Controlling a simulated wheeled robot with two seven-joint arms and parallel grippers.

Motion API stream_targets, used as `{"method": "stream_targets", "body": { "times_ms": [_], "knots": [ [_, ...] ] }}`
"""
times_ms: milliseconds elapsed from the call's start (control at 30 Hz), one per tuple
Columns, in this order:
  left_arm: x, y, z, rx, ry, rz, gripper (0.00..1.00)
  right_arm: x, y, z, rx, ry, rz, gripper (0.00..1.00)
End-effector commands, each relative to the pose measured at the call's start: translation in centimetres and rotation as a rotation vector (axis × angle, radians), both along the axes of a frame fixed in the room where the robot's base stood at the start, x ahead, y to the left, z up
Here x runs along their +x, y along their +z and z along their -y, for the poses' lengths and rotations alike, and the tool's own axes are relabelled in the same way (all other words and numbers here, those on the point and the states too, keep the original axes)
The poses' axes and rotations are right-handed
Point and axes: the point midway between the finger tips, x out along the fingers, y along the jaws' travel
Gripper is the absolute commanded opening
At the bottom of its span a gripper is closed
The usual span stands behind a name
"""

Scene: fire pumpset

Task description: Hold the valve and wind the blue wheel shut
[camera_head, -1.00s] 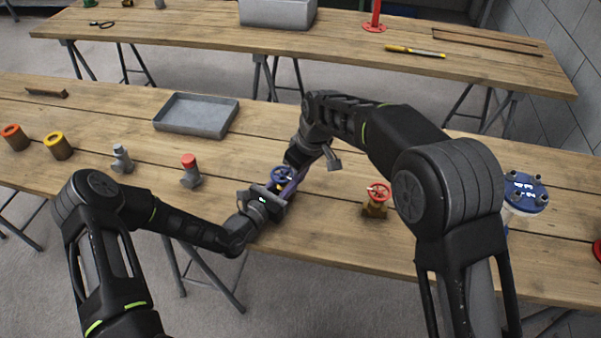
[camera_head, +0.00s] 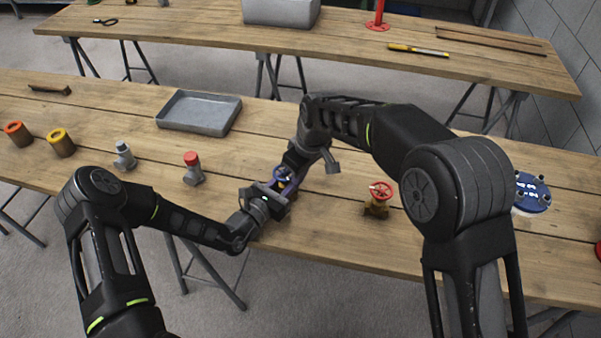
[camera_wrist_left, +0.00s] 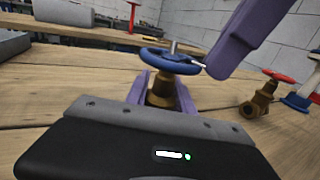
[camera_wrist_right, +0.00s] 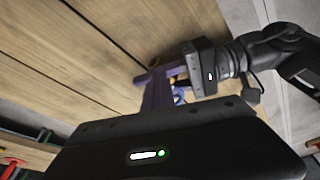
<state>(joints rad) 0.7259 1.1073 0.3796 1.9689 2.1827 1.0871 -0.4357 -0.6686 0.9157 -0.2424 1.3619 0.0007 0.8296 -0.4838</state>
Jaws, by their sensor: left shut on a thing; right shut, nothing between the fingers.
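The valve with the blue wheel (camera_head: 284,173) stands on the near table, with its brass body (camera_wrist_left: 160,91) and blue wheel (camera_wrist_left: 171,61) clear in the left wrist view. My left gripper (camera_wrist_left: 166,94) is shut on the brass body, a purple finger on each side below the wheel. My right gripper (camera_head: 289,180) is shut and empty. Its purple fingers (camera_wrist_left: 236,40) reach down beside the wheel's right rim in the left wrist view; whether they touch it I cannot tell. In the right wrist view the blue wheel (camera_wrist_right: 179,96) is partly hidden behind fingers.
A brass valve with a red wheel (camera_head: 377,199) stands right of my grippers. A red-capped grey fitting (camera_head: 193,168) stands to the left, a grey tray (camera_head: 199,111) behind. A blue-topped flange (camera_head: 531,192) is at the right, partly behind my right arm.

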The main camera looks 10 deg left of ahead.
Motion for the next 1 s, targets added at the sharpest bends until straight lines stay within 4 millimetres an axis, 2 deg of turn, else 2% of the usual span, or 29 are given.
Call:
{"method": "stream_targets", "body": {
  "times_ms": [533, 1000],
  "knots": [
    [-0.2, 0.0, 0.4, -0.002, -0.009, 0.0, 0.0, -1.2, 0.2, -1.4, 0.007, 0.002, 0.005, 0.0],
    [-0.2, 0.0, 0.5, -0.002, -0.011, 0.0, 0.0, -1.4, 0.2, -1.8, 0.008, 0.001, 0.008, 0.0]
  ]
}}
